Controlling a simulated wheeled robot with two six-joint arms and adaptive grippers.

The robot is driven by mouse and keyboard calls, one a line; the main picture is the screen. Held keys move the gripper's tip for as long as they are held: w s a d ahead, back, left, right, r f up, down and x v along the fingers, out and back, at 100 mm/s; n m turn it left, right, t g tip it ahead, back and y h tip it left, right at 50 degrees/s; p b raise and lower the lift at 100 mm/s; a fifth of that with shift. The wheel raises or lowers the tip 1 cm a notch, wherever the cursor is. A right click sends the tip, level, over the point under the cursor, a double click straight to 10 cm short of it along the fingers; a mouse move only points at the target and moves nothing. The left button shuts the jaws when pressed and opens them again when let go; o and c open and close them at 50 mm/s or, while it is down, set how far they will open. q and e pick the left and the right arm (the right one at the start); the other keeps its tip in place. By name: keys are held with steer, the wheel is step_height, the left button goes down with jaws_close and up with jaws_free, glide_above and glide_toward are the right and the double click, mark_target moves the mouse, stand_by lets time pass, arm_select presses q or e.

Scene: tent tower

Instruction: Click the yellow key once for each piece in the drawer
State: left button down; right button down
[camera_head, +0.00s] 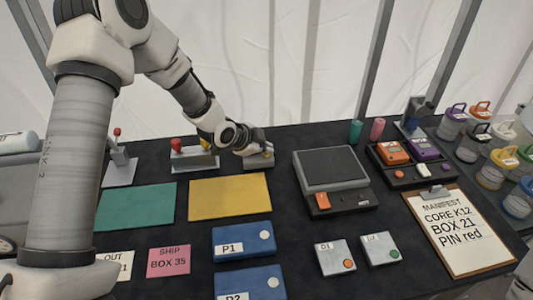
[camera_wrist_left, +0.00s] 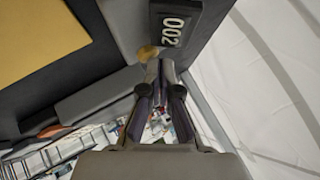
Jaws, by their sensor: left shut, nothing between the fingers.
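The yellow key (camera_wrist_left: 148,53) is a small round button on a dark grey counter (camera_wrist_left: 190,55), whose display reads 002 in the left wrist view. In the head view the grey counter (camera_head: 258,162) stands at the back middle of the table, partly hidden by my gripper. My left gripper (camera_head: 266,150) is shut and empty over it. In the left wrist view its fingertips (camera_wrist_left: 160,64) are right at the key; I cannot tell whether they touch it. I see no open drawer and no pieces in one. My right gripper is not in view.
A yellow mat (camera_head: 230,197) and a green mat (camera_head: 136,207) lie in front. A red-knobbed device (camera_head: 194,158) stands left of the counter, and a dark grey box (camera_head: 333,172) right of it. Blue P1 box (camera_head: 243,241) and manifest clipboard (camera_head: 458,232) lie nearer the front.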

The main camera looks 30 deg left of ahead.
mark_target(265, 155)
arm_select(q)
steer(key=shift+f, duration=0.3)
steer(key=shift+r, duration=0.15)
stand_by(0.4)
steer(key=shift+r+p, duration=0.55)
steer(key=shift+r, duration=0.25)
step_height(265, 155, up, 5)
steer(key=p, duration=0.4)
stand_by(1.6)
